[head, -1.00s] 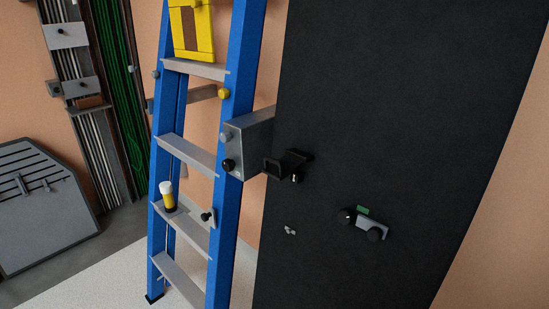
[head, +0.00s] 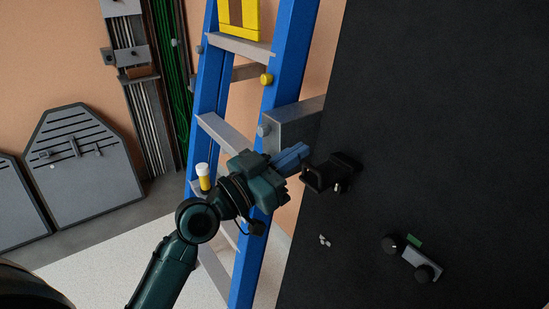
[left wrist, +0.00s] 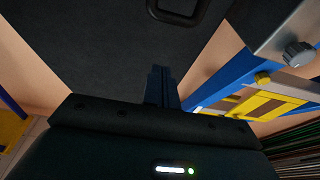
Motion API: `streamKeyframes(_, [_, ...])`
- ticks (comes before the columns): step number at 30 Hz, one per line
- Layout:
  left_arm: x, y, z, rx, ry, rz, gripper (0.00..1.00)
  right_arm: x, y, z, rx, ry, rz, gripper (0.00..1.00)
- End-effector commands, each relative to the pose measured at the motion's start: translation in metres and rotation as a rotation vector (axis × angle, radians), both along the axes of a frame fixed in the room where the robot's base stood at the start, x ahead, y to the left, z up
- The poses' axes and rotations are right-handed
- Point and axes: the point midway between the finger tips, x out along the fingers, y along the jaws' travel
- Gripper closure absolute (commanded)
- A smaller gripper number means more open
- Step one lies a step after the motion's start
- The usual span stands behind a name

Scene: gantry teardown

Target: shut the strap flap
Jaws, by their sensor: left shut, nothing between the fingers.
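The strap flap looks to be the black looped piece (head: 318,180) on the dark panel (head: 420,120), beside the blue ladder. It stands out from the panel, with its open loop toward the ladder. A black loop, which looks like the same piece, shows at the top of the left wrist view (left wrist: 180,18). My left gripper (head: 303,150) is shut and empty, in front of the ladder rail. Its tips are just left of and above the flap; I cannot tell whether they touch it. The closed fingers show in the left wrist view (left wrist: 161,80). My right gripper is not in view.
The blue ladder (head: 287,50) stands close behind my left arm, with a grey box (head: 293,125) at its rail. A yellow-and-white canister (head: 204,178) is on a rung. A grey fitting with black knobs (head: 413,258) is low on the panel. Floor is clear at lower left.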

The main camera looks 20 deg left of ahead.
Motion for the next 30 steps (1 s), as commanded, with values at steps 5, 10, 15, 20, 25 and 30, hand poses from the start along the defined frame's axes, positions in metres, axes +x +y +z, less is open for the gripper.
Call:
streamKeyframes(5, [0.025, -0.017, 0.001, 0.0, 0.005, -0.001, 1.0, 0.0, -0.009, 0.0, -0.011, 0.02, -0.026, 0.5])
streamKeyframes(10, [0.021, -0.015, -0.026, 0.001, 0.005, 0.0, 1.0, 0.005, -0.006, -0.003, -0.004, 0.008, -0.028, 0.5])
streamKeyframes(15, [0.02, -0.014, -0.034, 0.002, 0.001, 0.001, 1.0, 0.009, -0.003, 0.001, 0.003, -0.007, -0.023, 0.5])
streamKeyframes(20, [0.02, -0.013, -0.034, 0.002, 0.001, 0.001, 1.0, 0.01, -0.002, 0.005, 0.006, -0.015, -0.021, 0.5])
streamKeyframes(25, [0.02, -0.013, -0.034, 0.001, 0.002, 0.001, 1.0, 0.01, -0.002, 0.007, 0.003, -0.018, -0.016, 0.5])
streamKeyframes(30, [0.02, -0.013, -0.038, -0.003, -0.006, 0.0, 1.0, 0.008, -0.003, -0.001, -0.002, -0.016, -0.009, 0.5])
